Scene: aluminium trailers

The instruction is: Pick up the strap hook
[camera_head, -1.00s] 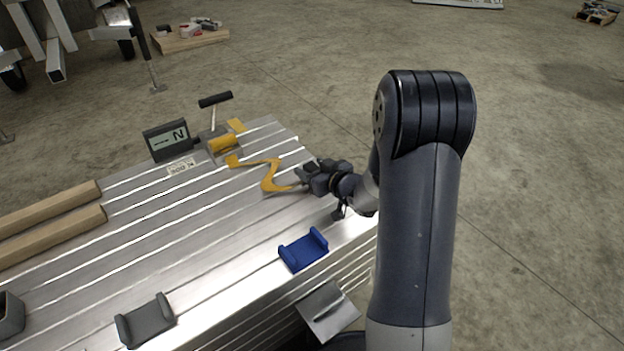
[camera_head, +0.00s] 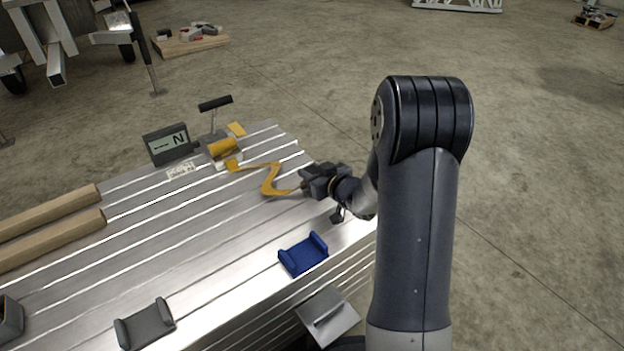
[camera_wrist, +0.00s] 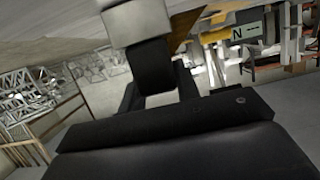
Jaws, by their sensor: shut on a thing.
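The yellow strap (camera_head: 270,181) runs in a bend over the ribbed aluminium deck, from the winch (camera_head: 222,149) with its yellow roll to my gripper (camera_head: 304,185). My gripper is near the deck's right edge, low over the surface, shut on the strap's free end, where the strap hook is. The hook itself is mostly hidden by the jaws, and I cannot tell its shape. In the wrist view, my gripper (camera_wrist: 152,60) shows at the top middle, with yellow strap (camera_wrist: 184,30) just right of it.
A blue cradle (camera_head: 304,255) and a dark grey cradle (camera_head: 145,324) sit along the near deck edge. Wooden beams (camera_head: 52,241) lie at left. A sign with N and an arrow (camera_head: 168,144) stands beside the winch. Bare deck lies between them.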

